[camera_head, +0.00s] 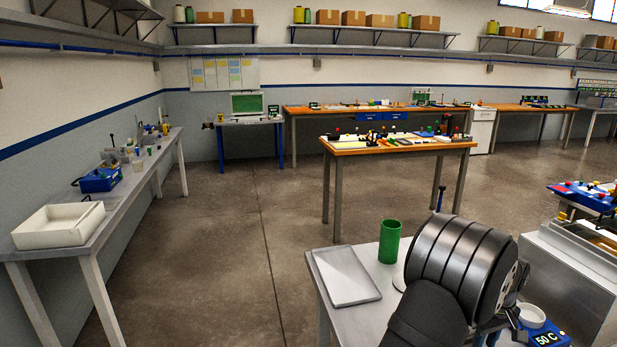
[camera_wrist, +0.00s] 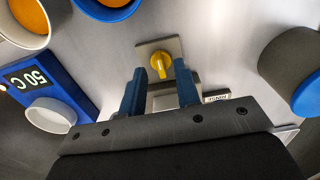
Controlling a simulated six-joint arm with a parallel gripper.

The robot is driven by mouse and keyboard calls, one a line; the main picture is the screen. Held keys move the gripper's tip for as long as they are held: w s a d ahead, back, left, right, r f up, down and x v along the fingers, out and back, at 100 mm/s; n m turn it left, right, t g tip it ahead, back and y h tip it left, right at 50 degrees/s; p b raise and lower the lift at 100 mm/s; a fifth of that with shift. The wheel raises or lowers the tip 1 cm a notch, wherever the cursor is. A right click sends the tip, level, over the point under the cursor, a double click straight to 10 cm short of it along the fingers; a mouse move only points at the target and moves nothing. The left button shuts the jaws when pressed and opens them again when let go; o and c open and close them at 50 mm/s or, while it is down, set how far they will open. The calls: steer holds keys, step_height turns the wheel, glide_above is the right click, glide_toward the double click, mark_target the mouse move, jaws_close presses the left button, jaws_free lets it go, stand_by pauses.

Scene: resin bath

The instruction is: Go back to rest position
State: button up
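My gripper (camera_wrist: 158,68) shows in the wrist view with its two blue fingers spread apart and nothing held between them. A yellow knob or peg (camera_wrist: 159,65) on a square grey plate (camera_wrist: 145,48) lies beyond the fingertips, in line with the gap. I cannot tell how far below the fingers it is. In the head view my large black arm link hides most of the gripper and the bench area under it.
A blue device (camera_wrist: 48,80) reading 50 C stands beside a white cup (camera_wrist: 52,114). A green cylinder (camera_head: 389,242) and pale tray (camera_head: 345,275) stand left of my arm.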

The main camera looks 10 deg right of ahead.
steer(key=shift+f, duration=1.2)
